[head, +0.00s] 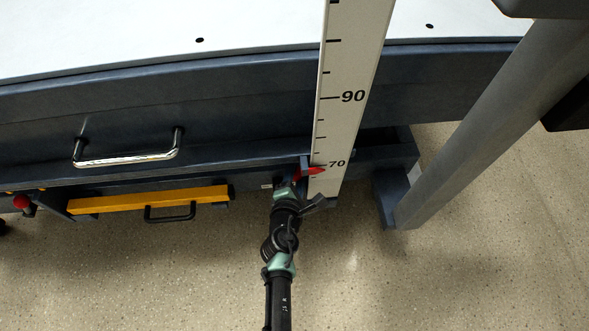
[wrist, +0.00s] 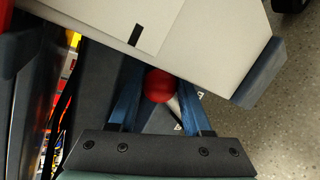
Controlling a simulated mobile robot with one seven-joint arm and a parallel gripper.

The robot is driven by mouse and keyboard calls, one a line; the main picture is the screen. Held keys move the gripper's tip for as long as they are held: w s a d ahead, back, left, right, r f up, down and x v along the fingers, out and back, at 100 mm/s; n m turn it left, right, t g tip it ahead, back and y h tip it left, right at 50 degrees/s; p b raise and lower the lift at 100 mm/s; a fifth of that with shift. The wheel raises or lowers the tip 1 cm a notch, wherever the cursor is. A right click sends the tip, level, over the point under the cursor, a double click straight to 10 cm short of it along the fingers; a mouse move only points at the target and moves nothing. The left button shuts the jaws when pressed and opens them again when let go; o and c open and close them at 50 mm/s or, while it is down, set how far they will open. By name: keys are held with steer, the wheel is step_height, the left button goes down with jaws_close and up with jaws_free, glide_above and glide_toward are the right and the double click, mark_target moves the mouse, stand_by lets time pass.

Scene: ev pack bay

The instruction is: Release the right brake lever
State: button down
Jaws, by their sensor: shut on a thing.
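The right brake lever shows as a red piece (head: 314,171) beside the 70 mark of the white scale post in the head view. In the wrist view its round red knob (wrist: 158,84) sits between my two blue fingers, with a short pale stem below it. My gripper (head: 303,170) reaches up to it from below in the head view. In the wrist view my gripper (wrist: 157,90) is shut on the knob. The lever's pivot is hidden, so I cannot tell its exact angle.
The white scale post (head: 350,80) stands close by the gripper. A dark bench front with a chrome handle (head: 127,160) and a yellow bar (head: 148,199) lie to the left. Another red knob (head: 22,202) is at far left. A grey leg (head: 485,125) stands right; the floor is clear.

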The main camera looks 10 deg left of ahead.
steer(key=shift+f, duration=0.1)
steer(key=shift+c, duration=1.8)
jaws_free()
steer(key=p+v, duration=0.4)
steer(key=v, duration=0.9)
